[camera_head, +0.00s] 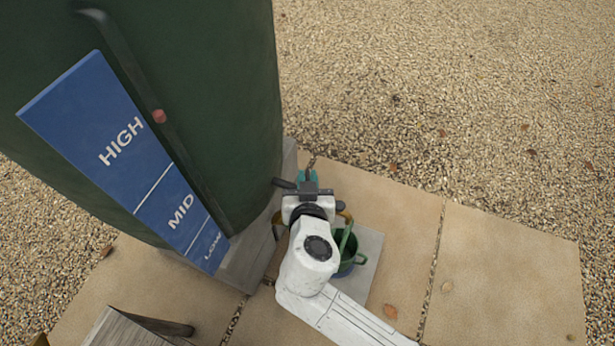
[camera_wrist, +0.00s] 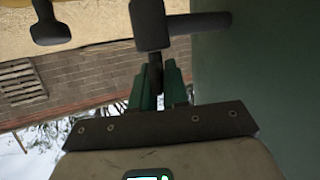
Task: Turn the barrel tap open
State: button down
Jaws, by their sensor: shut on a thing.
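The dark green barrel (camera_head: 235,60) stands at the left in the head view; its green wall (camera_wrist: 265,70) fills the right of the wrist view. The dark tap (camera_wrist: 150,25) sticks out from this wall, and a small dark part of it (camera_head: 284,184) shows beside my gripper in the head view. My gripper (camera_head: 308,178) is low beside the barrel. In the wrist view its green fingers (camera_wrist: 160,85) are shut on the tap's thin dark lever (camera_wrist: 155,72). Most of the tap is hidden in the head view.
A blue level board (camera_head: 125,160) marked HIGH, MID and LOW is on the barrel, beside a dark tube with a red marker (camera_head: 159,116). A green watering can (camera_head: 351,250) stands below, partly hidden by my arm. Gravel (camera_head: 460,90) lies open at the right.

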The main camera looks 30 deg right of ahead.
jog(key=n+y, duration=0.1)
jog(key=n+y+p, duration=0.1)
jog(key=n+t+y+p, duration=0.1)
jog(key=shift+s+d+r, duration=0.1)
jog(key=shift+r, duration=0.15)
jog(key=n+y+p, duration=0.2)
jog(key=p, duration=0.2)
jog(key=shift+r+t+y, duration=0.1)
jog(key=shift+t+y, duration=0.2)
jog(key=shift+t, duration=0.1)
jog(key=n+y+p, duration=0.2)
jog(key=p, duration=0.3)
jog(key=shift+y, duration=0.3)
jog(key=n+y+p, duration=0.1)
jog(key=p, duration=0.1)
jog(key=shift+p, duration=0.4)
jog(key=shift+f+n+g+y+p, duration=0.25)
jog(key=shift+n+g+y+p, duration=0.15)
jog(key=shift+n+y+p, duration=0.7)
jog(key=shift+y+p, duration=0.3)
jog(key=shift+p, duration=0.1)
jog(key=shift+f+n+g+y, duration=0.15)
jog(key=shift+n+g+y, duration=0.15)
jog(key=shift+n+y, duration=0.3)
jog(key=shift+n+g+y+b, duration=0.35)
jog(key=shift+n+g+y, duration=0.25)
jog(key=shift+n+y, duration=0.4)
